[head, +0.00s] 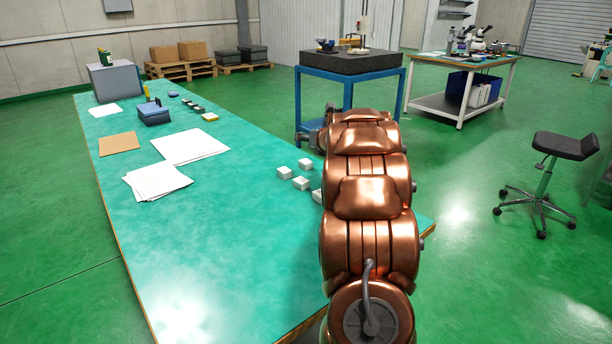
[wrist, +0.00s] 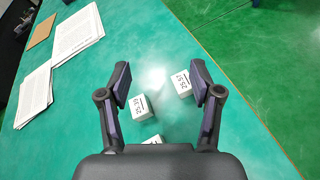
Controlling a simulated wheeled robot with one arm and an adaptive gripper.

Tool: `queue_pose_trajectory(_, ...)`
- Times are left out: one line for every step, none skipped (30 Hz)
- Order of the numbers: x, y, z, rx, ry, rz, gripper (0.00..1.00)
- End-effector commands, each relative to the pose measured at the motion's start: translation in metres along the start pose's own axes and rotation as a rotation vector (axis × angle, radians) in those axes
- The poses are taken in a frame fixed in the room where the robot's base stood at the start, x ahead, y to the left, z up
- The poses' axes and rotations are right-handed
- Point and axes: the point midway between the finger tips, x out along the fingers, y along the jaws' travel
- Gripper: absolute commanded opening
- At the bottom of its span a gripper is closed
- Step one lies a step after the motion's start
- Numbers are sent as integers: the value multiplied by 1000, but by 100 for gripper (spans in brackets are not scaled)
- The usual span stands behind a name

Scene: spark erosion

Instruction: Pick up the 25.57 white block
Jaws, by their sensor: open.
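Small white blocks stand on the green table (wrist: 95,120). In the wrist view one white block (wrist: 181,84) is beside the right finger, and its printed number looks like 25.5-something, not surely readable. Another white block (wrist: 141,107) is nearer the left finger; its number looks like 25.30. A third block (wrist: 153,140) is partly hidden by my gripper's body. My gripper (wrist: 160,76) is open and empty above the blocks. In the head view several white blocks, such as this one (head: 284,173), show left of my arm, which hides my gripper.
Paper sheets (head: 190,146) and a brown board (head: 119,143) lie on the table's left part. A blue box (head: 153,115) and a grey block (head: 115,82) stand farther back. A blue cart (head: 350,82) is beyond the table. The table's near part is clear.

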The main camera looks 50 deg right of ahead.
Motion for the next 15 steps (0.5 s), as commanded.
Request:
queue_pose_trajectory(8,-18,-20,-67,17,29,65)
queue_pose_trajectory(10,-24,-26,-112,24,49,65)
queue_pose_trajectory(13,-30,-35,-166,34,78,65)
queue_pose_trajectory(14,-35,-42,-201,42,96,65)
queue_pose_trajectory(16,-41,-48,-231,50,111,65)
queue_pose_trajectory(16,-44,-56,-268,59,134,65)
queue_pose_trajectory(16,-48,-60,-292,63,147,65)
queue_pose_trajectory(16,-50,-64,-311,68,157,65)
queue_pose_trajectory(17,-53,-68,-333,72,169,65)
queue_pose_trajectory(17,-54,-71,-345,75,177,65)
queue_pose_trajectory(17,-55,-72,-355,77,183,65)
queue_pose_trajectory(18,-56,-74,-364,79,189,65)
queue_pose_trajectory(19,-56,-75,-368,80,192,65)
queue_pose_trajectory(20,-56,-75,-371,80,194,65)
queue_pose_trajectory(23,-55,-76,-372,80,196,65)
